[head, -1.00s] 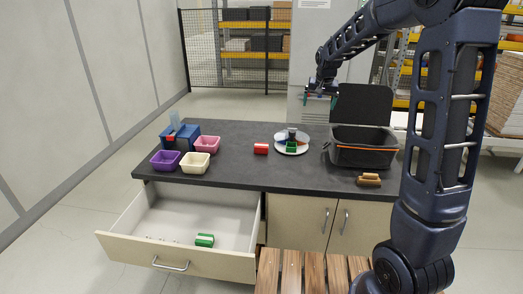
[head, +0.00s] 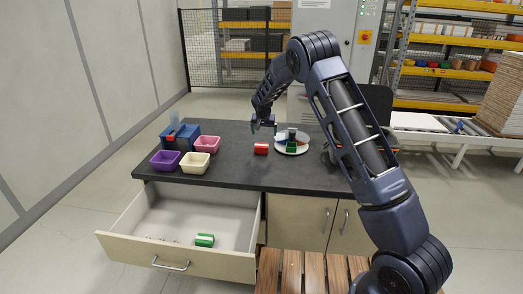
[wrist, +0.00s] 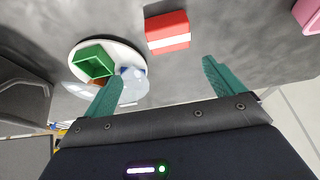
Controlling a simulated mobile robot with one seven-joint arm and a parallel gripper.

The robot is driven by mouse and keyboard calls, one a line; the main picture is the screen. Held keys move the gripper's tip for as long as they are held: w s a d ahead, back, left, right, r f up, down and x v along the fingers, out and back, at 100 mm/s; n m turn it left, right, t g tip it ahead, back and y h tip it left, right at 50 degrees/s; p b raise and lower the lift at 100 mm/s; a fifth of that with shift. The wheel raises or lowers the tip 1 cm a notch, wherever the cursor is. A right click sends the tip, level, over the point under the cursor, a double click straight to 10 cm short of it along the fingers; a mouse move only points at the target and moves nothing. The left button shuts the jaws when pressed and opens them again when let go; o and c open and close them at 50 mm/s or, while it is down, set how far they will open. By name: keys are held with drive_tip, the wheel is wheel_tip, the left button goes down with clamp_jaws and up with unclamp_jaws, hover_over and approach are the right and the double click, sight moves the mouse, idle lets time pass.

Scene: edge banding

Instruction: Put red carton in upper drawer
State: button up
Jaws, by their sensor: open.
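The red carton (head: 261,148), red with a white stripe, lies on the dark countertop left of a white plate. It also shows in the wrist view (wrist: 167,31), ahead of the fingertips and between their lines. My gripper (head: 263,126) is above the counter, just behind and above the carton in the head view. In the wrist view its green fingers (wrist: 161,78) are wide apart with nothing between them. The upper drawer (head: 190,222) under the counter's left side is pulled open. A green and white carton (head: 204,240) lies in it near the front.
A white plate (head: 303,149) with a green box (head: 291,149) on it is right of the carton. Purple (head: 165,160), cream (head: 195,163) and pink (head: 207,144) bins and a blue container stand at the left. My arm covers the counter's right side.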

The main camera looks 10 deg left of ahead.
sight(261, 145)
drive_tip(key=x, duration=0.4)
drive_tip(key=a+x, duration=0.1)
drive_tip(key=x, duration=0.1)
drive_tip(key=shift+f, duration=0.35)
drive_tip(key=x, duration=0.4)
drive_tip(key=shift+s+a+f, duration=0.25)
drive_tip(key=shift+a, duration=0.15)
drive_tip(key=shift+w+f, duration=0.2)
drive_tip(key=shift+f, duration=0.25)
drive_tip(key=c, duration=1.2)
